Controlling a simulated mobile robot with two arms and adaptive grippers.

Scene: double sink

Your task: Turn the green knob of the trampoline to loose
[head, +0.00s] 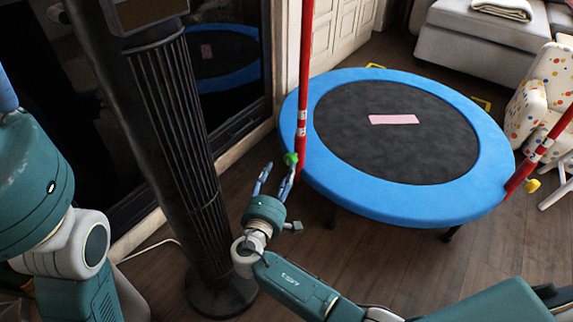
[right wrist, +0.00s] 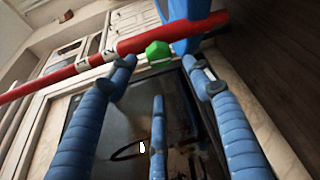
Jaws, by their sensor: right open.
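The trampoline (head: 490,160) has a blue padded rim, a black mat and red poles. The green knob (head: 290,158) is on the near-left red pole (head: 302,110), just above the rim. My right gripper (head: 278,174) is open just below and left of the knob. In the right wrist view, the green knob (right wrist: 157,52) shows beyond the spread fingertips of my right gripper (right wrist: 160,70), between the two outer ones. Nothing is held, and I cannot tell whether a finger touches the knob.
A dark fluted column (head: 170,130) on a round base stands left of my right gripper. A yellow knob (head: 532,186) is on the right red pole (head: 540,150). A pink patch (head: 393,119) lies on the mat. Wooden floor (head: 400,260) is open in front of the trampoline.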

